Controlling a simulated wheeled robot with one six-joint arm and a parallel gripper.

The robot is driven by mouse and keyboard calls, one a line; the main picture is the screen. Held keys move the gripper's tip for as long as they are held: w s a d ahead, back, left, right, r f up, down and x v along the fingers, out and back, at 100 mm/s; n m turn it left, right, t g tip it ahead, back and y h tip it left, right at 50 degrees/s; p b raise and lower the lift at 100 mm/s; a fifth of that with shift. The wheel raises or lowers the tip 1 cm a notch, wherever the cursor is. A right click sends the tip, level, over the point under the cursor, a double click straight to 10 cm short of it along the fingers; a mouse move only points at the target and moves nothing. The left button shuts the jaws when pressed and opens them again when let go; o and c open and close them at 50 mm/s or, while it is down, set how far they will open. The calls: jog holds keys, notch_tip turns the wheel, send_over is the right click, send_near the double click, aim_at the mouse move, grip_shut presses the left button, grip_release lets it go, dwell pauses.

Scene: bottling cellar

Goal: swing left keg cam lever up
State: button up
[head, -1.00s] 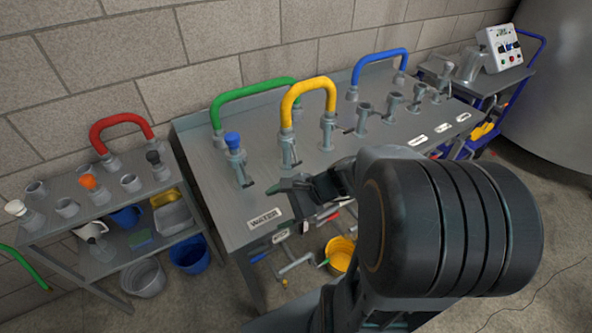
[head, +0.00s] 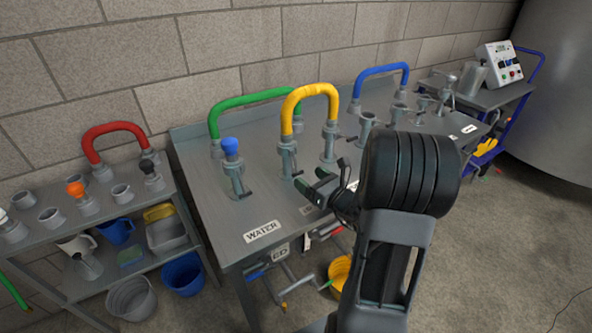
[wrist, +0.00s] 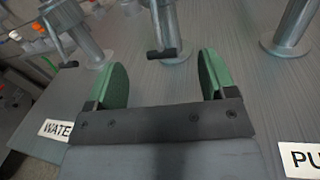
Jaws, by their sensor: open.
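My gripper (head: 315,180) is open and empty, low over the near part of the steel bench top. In the wrist view its two green fingertips (wrist: 163,78) sit apart. A lever with a dark cross grip (wrist: 162,53) hangs down on the middle post (wrist: 176,32), just beyond the gap between the fingers and not touching them. That post carries the left end of the yellow hose (head: 288,107). A similar lowered lever (wrist: 68,64) is on the post to its left, which has a blue cap (head: 230,146) in the head view. I cannot read which post is labelled keg.
The bench (head: 207,180) bears a WATER label (head: 262,231) and, in the wrist view, a label starting PU (wrist: 302,160). A green hose (head: 245,100) and blue hose (head: 378,70) arch behind. A side shelf (head: 48,238) holds cups and pails. Open floor lies right.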

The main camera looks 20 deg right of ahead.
aim_at(297, 168)
jog(key=x, duration=0.6)
jog(key=shift+w+a, duration=0.15)
jog(key=shift+w, duration=0.05)
jog(key=shift+c, duration=0.3)
jog(key=c, duration=1.2)
jog(key=shift+r, duration=0.1)
